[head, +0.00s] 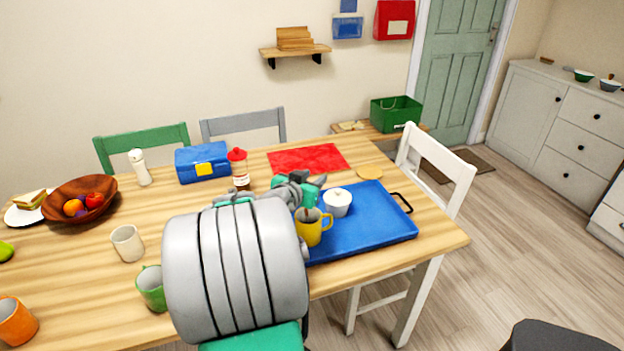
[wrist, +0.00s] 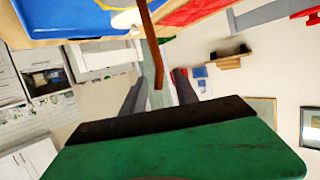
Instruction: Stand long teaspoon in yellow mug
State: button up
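The yellow mug (head: 314,232) stands upright on the blue tray (head: 375,232), partly hidden by my arm. A dark brown piece shows at its mouth. In the wrist view a long thin brown handle (wrist: 150,45), apparently the teaspoon's, runs from the top edge, near a bit of yellow, down to the gap between my fingers. Its bowl end is out of sight. My gripper (wrist: 159,90) has its fingers apart, with clear space on both sides of the handle's end. In the head view my gripper (head: 312,188) is above and behind the mug, partly hidden.
A white lidded pot (head: 338,203) stands on the tray close to the mug. A red-capped bottle (head: 239,172), a blue box (head: 202,163) and a red mat (head: 308,159) lie behind. A green mug (head: 151,288) and white cup (head: 128,243) are left of my arm.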

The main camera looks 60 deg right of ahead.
jog(key=v, duration=0.7)
jog(key=shift+a+b, duration=0.3)
jog(key=shift+a, duration=0.1)
jog(key=shift+r, duration=0.15)
dwell(0.3)
